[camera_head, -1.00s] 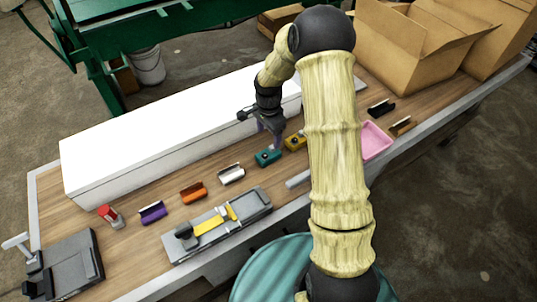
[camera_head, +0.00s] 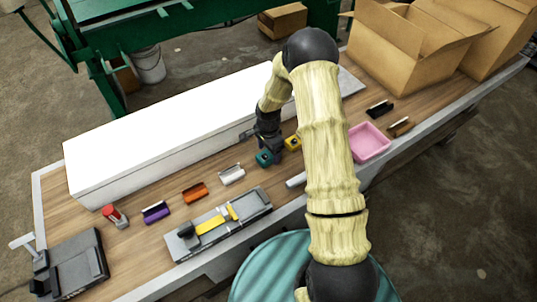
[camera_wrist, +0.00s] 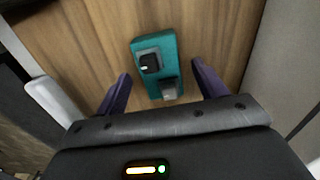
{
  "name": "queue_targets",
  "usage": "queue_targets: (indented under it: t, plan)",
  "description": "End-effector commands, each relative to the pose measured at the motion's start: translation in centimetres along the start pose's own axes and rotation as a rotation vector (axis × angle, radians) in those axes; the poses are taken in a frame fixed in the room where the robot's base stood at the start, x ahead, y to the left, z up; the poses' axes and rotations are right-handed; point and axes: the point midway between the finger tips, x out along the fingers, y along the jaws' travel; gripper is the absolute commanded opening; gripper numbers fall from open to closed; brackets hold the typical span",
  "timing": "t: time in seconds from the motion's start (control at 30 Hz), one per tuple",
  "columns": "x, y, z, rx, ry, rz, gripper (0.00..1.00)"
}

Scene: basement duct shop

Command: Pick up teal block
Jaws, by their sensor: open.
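The teal block (camera_head: 265,158) lies on the wooden bench top, between the white block and the yellow block. In the wrist view the teal block (camera_wrist: 156,64) carries a dark square knob and a small grey piece on its top. My gripper (camera_head: 270,150) is just above it in the head view. In the wrist view my gripper (camera_wrist: 160,88) is open, its two purple fingers on either side of the block's near end, with gaps between. Part of the block is hidden by the gripper in the head view.
A long white box (camera_head: 170,130) stands behind the block row. A white block (camera_head: 231,174) and a yellow block (camera_head: 292,142) are close beside. Orange (camera_head: 194,192) and purple (camera_head: 156,212) blocks lie left, a pink tray (camera_head: 370,141) right. A grey fixture (camera_head: 218,224) lies in front.

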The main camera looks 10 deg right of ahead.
Motion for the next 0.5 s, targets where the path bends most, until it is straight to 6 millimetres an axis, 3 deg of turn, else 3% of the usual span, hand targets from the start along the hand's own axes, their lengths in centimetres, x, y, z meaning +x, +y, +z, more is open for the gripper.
queue_targets:
  t: [0.17,0.5]
  plan:
    - [1.5,-0.1,0.0,0.000,0.001,-0.001,0.71]
    - [1.7,-0.1,0.0,0.000,0.001,-0.001,0.71]
